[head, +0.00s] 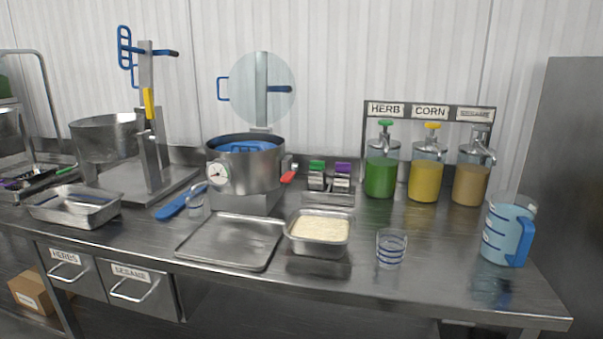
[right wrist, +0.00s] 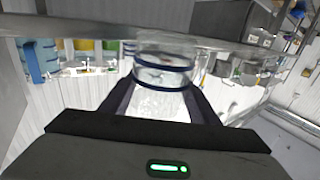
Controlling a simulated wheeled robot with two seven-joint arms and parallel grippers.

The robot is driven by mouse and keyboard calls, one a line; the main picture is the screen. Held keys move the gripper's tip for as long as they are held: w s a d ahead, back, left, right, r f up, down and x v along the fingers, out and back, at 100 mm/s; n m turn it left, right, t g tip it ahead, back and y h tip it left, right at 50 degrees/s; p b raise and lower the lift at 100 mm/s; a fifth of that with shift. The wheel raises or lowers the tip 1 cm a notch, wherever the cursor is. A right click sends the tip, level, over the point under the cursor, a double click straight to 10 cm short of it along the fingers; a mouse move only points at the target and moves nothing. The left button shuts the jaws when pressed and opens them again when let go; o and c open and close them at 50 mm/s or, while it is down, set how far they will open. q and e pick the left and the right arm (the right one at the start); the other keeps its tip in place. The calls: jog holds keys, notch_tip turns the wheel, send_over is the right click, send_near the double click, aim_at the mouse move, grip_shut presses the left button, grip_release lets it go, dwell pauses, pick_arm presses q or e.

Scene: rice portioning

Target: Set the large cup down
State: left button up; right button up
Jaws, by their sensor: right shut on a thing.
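My right gripper does not show in the head view. My left gripper is in neither view.
A pan of rice (head: 320,253) and a flat tray (head: 183,251) lie left of the cup. A blue-handled pitcher (head: 508,233) stands to the right. Sauce dispensers (head: 428,181) and a pot (head: 246,174) stand behind. The counter between cup and pitcher is clear.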

jog(key=s+a+f+n+g+y, duration=0.1)
jog(key=s+a+f+n+y, duration=0.15)
jog(key=s+a, duration=0.3)
jog(key=shift+w+d+r+m+t+h, duration=0.4)
jog(key=shift+d+m+h, duration=0.3)
jog(key=shift+m+h, duration=0.55)
jog(key=shift+w+d+r+m+t+h, duration=0.2)
jog(key=shift+d+r+m+h, duration=0.45)
jog(key=shift+h, duration=0.85)
jog(key=shift+w+d+r+m+t+h, duration=0.35)
jog(key=shift+d+m+h, duration=0.4)
jog(key=shift+m+h, duration=0.6)
